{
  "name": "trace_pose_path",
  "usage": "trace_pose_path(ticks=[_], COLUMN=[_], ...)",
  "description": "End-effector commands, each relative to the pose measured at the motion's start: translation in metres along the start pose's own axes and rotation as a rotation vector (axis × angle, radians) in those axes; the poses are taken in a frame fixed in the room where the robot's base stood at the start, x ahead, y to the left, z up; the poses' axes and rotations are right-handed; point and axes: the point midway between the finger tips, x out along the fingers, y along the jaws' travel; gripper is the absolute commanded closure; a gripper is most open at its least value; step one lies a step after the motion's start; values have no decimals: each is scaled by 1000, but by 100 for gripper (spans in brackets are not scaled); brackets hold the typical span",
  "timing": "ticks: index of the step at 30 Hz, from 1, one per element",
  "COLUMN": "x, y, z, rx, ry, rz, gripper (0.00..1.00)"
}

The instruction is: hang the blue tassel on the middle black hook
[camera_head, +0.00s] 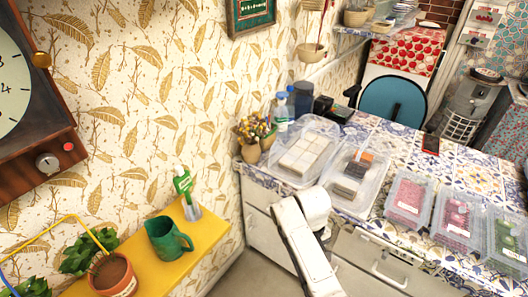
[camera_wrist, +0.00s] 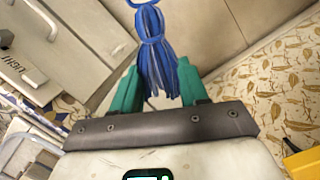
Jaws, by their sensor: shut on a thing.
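The blue tassel (camera_wrist: 152,46) shows in the wrist view, between the teal fingers of my gripper (camera_wrist: 158,72). My gripper is shut on it. Its knotted head and a loop point to the top edge of the picture, and its strands hang down between the fingers. The loop is partly cut off by that edge. In the head view my white arm reaches up from the bottom centre, in front of the counter drawers; the gripper and the tassel are not visible there. I cannot make out the middle black hook in either view.
A tiled counter (camera_head: 463,169) holds clear plastic boxes (camera_head: 303,150), bottles (camera_head: 281,112) and a black item. A yellow shelf (camera_head: 203,238) with a green jug (camera_head: 168,239) and a potted plant (camera_head: 112,274) is at lower left. A blue chair (camera_head: 393,100) stands behind.

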Motion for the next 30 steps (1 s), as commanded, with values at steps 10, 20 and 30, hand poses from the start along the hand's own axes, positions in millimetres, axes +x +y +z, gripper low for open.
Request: trace_pose_path(ticks=[10,20,30], x=[-118,-177,-211], y=[13,18,20], z=[-68,-88,-97], rx=[-329,-528,-646], ry=[-128,-194,-224], rz=[113,196,256], gripper=[90,90,90])
